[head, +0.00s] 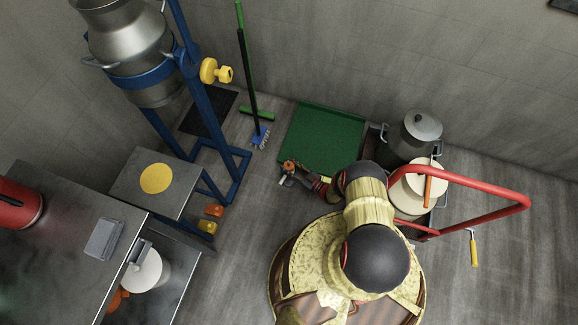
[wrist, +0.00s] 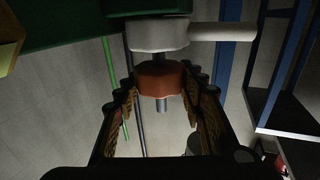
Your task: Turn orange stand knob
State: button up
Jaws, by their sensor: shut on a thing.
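The orange knob (wrist: 160,78) sits between the two fingers of my gripper (wrist: 161,96) in the wrist view, below a pale round collar (wrist: 158,35) with a side tube. A short grey shaft shows below the knob. My gripper is shut on the knob, with one finger on each side of it. In the head view, my gripper (head: 287,177) is at the lower left corner of the green panel (head: 325,137), and a small bit of the orange knob (head: 288,165) shows there. My fingers and wrist hide much of this spot.
A blue stand (head: 208,110) with a yellow knob (head: 214,70) holds a metal can (head: 125,38) at left. A broom (head: 249,80) stands beside it. A red-handled cart (head: 500,188) with pots is at right. A grey table (head: 60,240) is at lower left.

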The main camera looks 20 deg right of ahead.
aim_at(289, 165)
jog(key=shift+r, duration=0.1)
jog(key=o, duration=1.2)
jog(key=shift+c, duration=0.2)
jog(key=shift+r, duration=0.1)
jog(key=shift+r, duration=4.85)
